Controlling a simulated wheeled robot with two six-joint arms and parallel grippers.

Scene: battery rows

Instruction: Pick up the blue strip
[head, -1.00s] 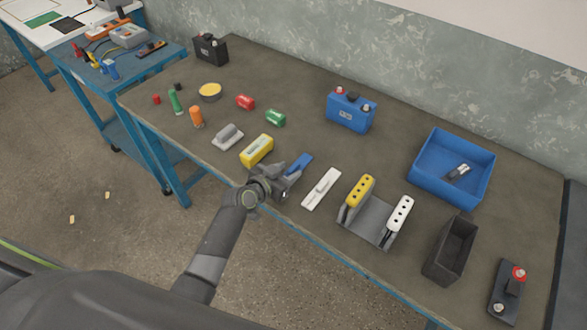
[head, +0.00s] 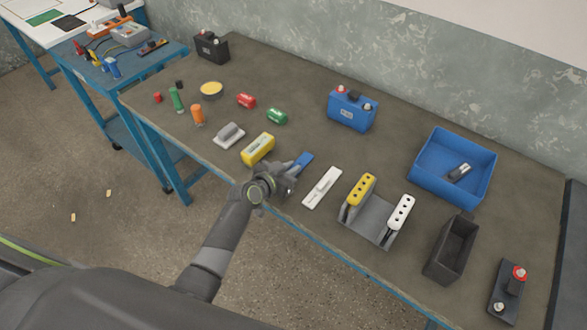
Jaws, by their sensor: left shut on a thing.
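The blue strip (head: 303,161) is near the front edge of the brown workbench, between a yellow block and a white strip. My left gripper (head: 289,181) is shut on the strip's near end. The gripper hides that near part, and only the far end of the strip shows. I cannot tell whether the strip touches the bench. My right gripper is not in view.
The yellow block (head: 258,148) is close on the left and the white strip (head: 322,188) close on the right. A grey holder (head: 369,224) with yellow and white strips stands further right.

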